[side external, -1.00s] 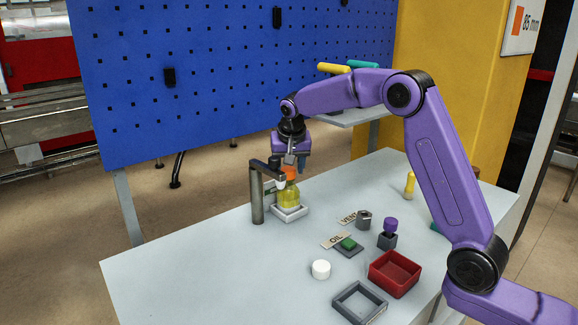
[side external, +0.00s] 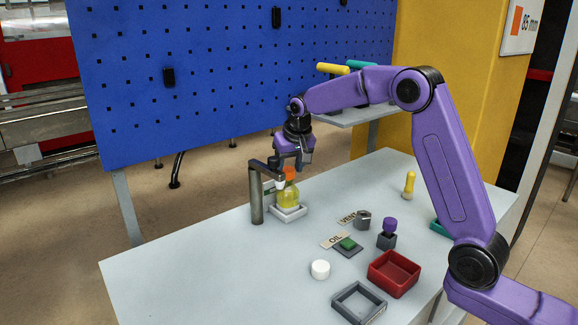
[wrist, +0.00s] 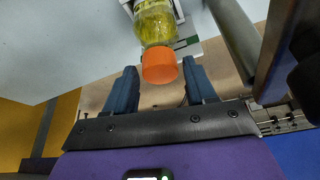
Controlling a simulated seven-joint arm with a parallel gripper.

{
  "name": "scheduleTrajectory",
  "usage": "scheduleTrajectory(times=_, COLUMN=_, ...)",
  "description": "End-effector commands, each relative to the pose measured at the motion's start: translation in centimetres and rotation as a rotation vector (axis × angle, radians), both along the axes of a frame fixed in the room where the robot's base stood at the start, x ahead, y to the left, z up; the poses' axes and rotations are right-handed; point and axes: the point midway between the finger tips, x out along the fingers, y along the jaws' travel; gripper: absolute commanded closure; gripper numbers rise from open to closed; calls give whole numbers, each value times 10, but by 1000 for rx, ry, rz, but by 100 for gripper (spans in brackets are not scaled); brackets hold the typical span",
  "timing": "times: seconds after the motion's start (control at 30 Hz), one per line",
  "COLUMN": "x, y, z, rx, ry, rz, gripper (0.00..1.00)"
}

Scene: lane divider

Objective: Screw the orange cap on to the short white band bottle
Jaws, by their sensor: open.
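The orange cap (side external: 290,173) sits on the neck of a short bottle of yellow liquid (side external: 289,197). The bottle stands upright in a white square holder (side external: 291,214). In the wrist view the cap (wrist: 160,66) is at the mouth of the bottle (wrist: 155,22); I cannot tell how tightly it is seated. My gripper (side external: 293,162) is just above the cap, pointing down. In the wrist view my gripper (wrist: 160,84) has its blue fingers apart, one on each side of the cap's line, with nothing between them gripped. A white band is not clear on the bottle.
A grey post with an arm (side external: 257,195) stands close left of the bottle. The table's left front is clear.

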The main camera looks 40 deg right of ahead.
Motion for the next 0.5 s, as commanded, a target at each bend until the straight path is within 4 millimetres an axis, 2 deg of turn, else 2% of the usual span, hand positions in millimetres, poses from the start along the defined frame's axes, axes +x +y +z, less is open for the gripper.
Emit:
scheduleTrajectory(times=0.03, x=0, y=0, z=0, rx=0, ry=0, rz=0, gripper=48)
scheduleTrajectory(times=0.1, x=0, y=0, z=0, rx=0, ry=1, rz=-1, gripper=71)
scheduleTrajectory(times=0.13, x=0, y=0, z=0, rx=0, ry=1, rz=-1, gripper=76)
scheduleTrajectory(times=0.3, x=0, y=0, z=0, rx=0, ry=1, rz=-10, gripper=76)
scheduleTrajectory(times=0.5, x=0, y=1, z=-1, rx=0, ry=2, rz=-121, gripper=76)
